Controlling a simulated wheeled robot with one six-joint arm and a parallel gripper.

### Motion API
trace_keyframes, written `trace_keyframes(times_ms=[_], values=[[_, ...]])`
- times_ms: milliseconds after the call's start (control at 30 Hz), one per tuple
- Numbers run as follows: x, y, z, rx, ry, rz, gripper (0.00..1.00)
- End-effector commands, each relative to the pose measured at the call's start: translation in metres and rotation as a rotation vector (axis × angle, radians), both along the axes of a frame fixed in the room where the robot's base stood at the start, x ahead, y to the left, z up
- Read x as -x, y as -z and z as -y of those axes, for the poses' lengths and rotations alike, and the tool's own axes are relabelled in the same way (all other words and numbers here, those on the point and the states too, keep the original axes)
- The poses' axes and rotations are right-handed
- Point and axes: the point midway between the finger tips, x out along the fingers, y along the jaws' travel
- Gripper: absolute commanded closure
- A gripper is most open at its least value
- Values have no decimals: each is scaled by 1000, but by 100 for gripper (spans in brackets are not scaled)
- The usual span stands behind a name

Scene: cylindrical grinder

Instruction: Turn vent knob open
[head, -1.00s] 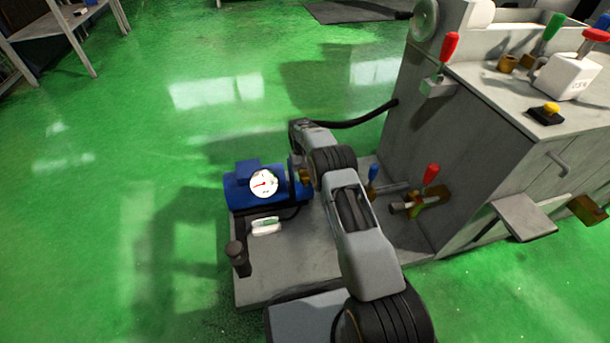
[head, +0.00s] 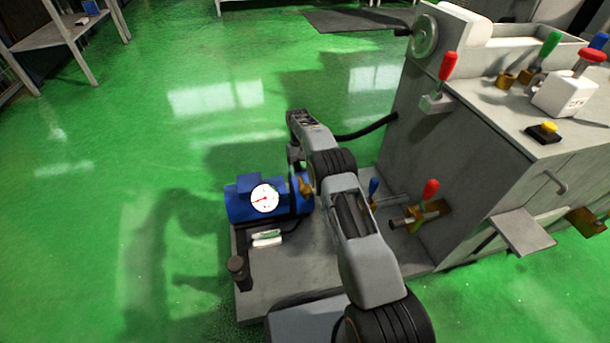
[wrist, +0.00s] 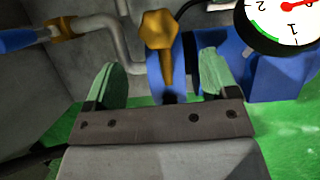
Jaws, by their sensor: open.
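A brass knob (wrist: 160,42) with a faceted head and a narrow stem or handle stands in the wrist view, in front of a blue pump (wrist: 235,75). I take it to be the vent knob. It also shows in the head view as a small brass part (head: 306,186) on the pump's right end, partly beside my arm. My gripper (wrist: 162,74) is open. Its two green-padded fingers appear on either side of the knob's lower part, with gaps on both sides. I cannot tell how deep the knob sits between them. In the head view my arm mostly hides the gripper.
A white gauge (wrist: 284,16) is close right of the fingers. A blue-handled brass valve (wrist: 62,27) and grey pipe are at left. A red-handled brass valve (head: 427,212) is right of my arm, by the grey machine (head: 460,175). Green floor is clear at left.

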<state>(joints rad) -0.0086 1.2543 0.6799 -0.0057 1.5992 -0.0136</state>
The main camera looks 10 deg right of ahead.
Motion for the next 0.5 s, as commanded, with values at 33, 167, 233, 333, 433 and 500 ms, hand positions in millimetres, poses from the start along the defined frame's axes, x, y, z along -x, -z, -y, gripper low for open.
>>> trace_keyframes(times_ms=[33,167,233,333,433,500], values=[[-1,-11,1,-1,1,1,20],[-4,-23,3,0,4,0,20],[-4,-27,4,0,6,-1,20],[-5,-30,5,0,9,-1,20],[-5,-31,6,0,11,0,20],[-5,-31,7,1,12,0,20]])
